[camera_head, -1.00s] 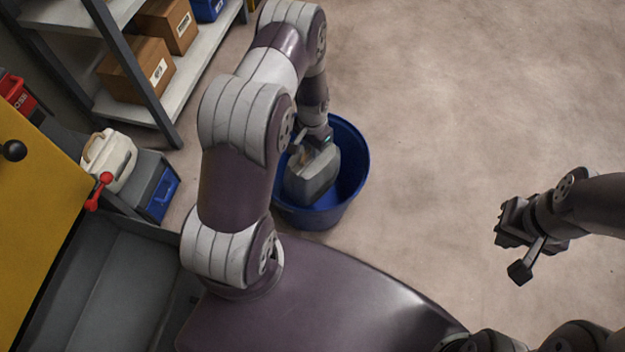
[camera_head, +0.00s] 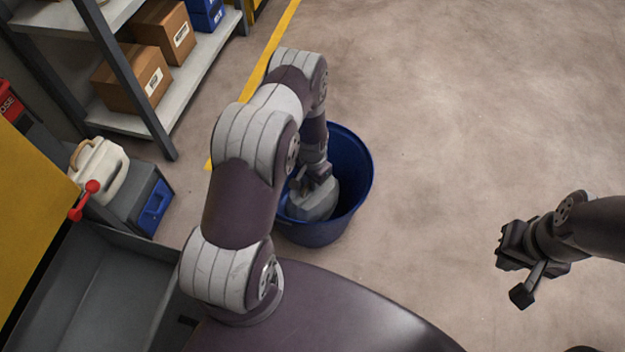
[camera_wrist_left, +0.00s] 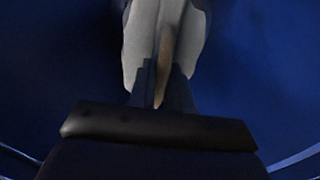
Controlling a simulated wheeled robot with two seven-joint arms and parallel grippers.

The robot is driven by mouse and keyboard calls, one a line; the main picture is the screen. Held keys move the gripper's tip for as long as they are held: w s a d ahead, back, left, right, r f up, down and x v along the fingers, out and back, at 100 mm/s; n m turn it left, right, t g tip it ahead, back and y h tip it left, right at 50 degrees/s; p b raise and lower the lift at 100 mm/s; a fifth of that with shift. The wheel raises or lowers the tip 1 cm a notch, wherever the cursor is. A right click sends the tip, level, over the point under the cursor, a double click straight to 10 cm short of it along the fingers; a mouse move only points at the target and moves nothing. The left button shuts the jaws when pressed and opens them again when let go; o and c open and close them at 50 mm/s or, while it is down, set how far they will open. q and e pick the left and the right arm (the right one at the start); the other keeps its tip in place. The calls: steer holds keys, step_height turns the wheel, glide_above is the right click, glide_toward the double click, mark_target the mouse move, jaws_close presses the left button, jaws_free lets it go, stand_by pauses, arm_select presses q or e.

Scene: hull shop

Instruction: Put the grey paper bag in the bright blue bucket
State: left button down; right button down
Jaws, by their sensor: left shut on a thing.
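The grey paper bag (camera_head: 314,203) is inside the bright blue bucket (camera_head: 357,190), below the rim, toward the bucket's left side. My left gripper (camera_head: 318,180) reaches down into the bucket and is shut on the top of the bag. In the left wrist view the bag (camera_wrist_left: 190,40) hangs between the fingers (camera_wrist_left: 162,95), with the blue bucket wall (camera_wrist_left: 260,70) around it. Whether the bag touches the bucket floor is hidden. My right gripper (camera_head: 508,247) is over open floor at the right, apart from everything; its jaw gap is unclear.
A shelf rack (camera_head: 190,80) with cardboard boxes (camera_head: 163,30) stands at the upper left. A cream jug (camera_head: 100,168) sits on a grey cabinet (camera_head: 140,195) left of the bucket. A yellow panel (camera_head: 30,200) is at the left edge. Floor to the right is clear.

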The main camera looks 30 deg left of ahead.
arm_select(q)
steer(key=c, duration=1.1)
jaws_free()
steer(key=shift+o, duration=0.2)
step_height(320, 180, up, 22)
steer(key=d+p, duration=0.3)
steer(key=p, duration=0.4)
steer(key=s+d+r+n, duration=0.1)
steer(key=s+d+r, duration=0.1)
steer(key=s+r, duration=0.5)
steer(key=s+d+r+n+t, duration=0.1)
steer(key=s+d+r, duration=0.2)
steer(key=s+r, duration=0.3)
step_height(320, 180, up, 3)
steer(key=shift+s+f, duration=0.2)
steer(key=shift+s, duration=0.2)
